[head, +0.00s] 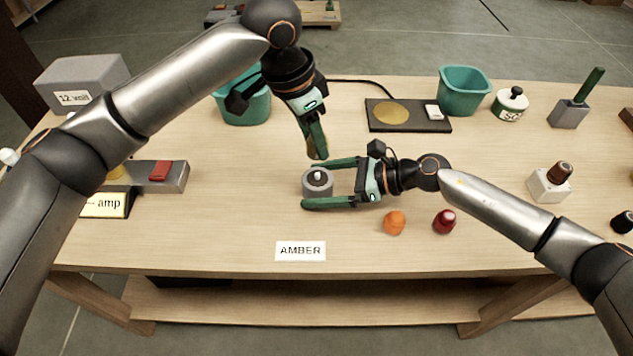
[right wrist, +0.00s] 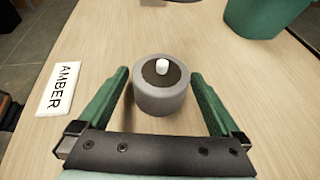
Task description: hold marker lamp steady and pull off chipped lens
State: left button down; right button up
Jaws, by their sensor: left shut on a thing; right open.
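The marker lamp (head: 317,190) is a grey round base with a dark top and a bare white bulb, standing upright on the table. It also shows in the right wrist view (right wrist: 160,98). My right gripper (head: 308,184) is open, one finger on each side of the lamp, with gaps visible in the right wrist view. My left gripper (head: 318,152) is above and behind the lamp, pointing down, shut on a small brownish piece mostly hidden by its fingers, seemingly the chipped lens. An orange lens (head: 394,222) and a dark red lens (head: 444,221) lie in front of my right gripper.
An AMBER card (head: 300,251) lies near the front edge. Teal bins (head: 463,91) stand at the back, beside a dark board (head: 408,116) with a gold disc. A grey block with a red switch (head: 160,177) is at left. A white block (head: 550,184) stands at right.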

jog(key=v, duration=1.1)
jog(key=shift+d+r, duration=0.1)
jog(key=shift+r, duration=0.05)
jog(key=shift+s, duration=0.1)
